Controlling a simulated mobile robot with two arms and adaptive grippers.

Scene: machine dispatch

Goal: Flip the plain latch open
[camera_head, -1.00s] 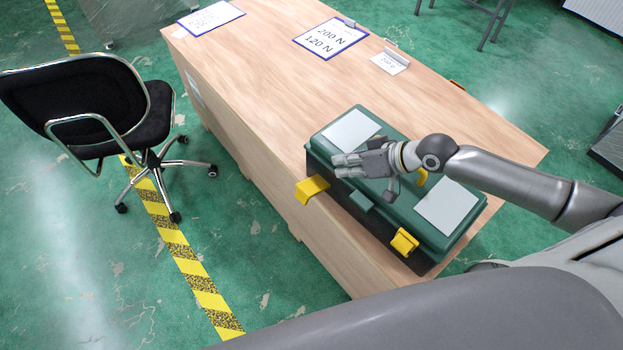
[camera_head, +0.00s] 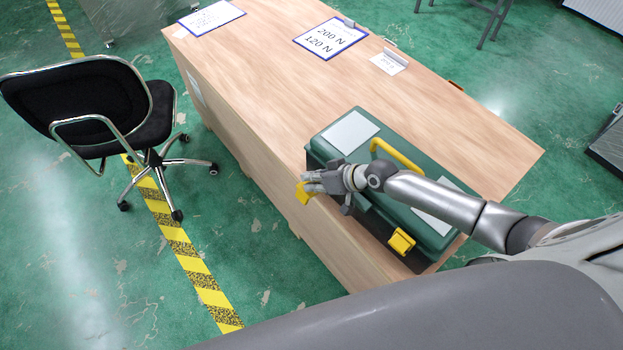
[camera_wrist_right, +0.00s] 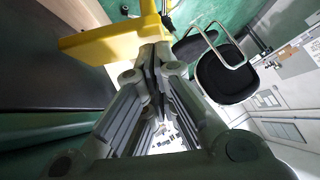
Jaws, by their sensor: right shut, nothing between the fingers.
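A dark green toolbox (camera_head: 330,157) with a green lid stands near the front edge of the wooden table. It has two yellow latches on its front side. The left latch (camera_head: 301,194) sticks outward and is partly hidden behind my right gripper (camera_head: 309,182). The right latch (camera_head: 402,242) lies close against the front. My right gripper is shut and empty, its fingertips at the left latch. The wrist view shows the yellow latch (camera_wrist_right: 100,46) right beside the closed fingertips (camera_wrist_right: 154,55); I cannot tell whether they touch. My left gripper is out of view.
The toolbox's yellow handle (camera_head: 398,153) rises from the lid, close to my right arm. Clipboards (camera_head: 331,39) and a small card (camera_head: 389,61) lie on the far part of the table (camera_head: 260,75). A black chair (camera_head: 90,105) stands to the left.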

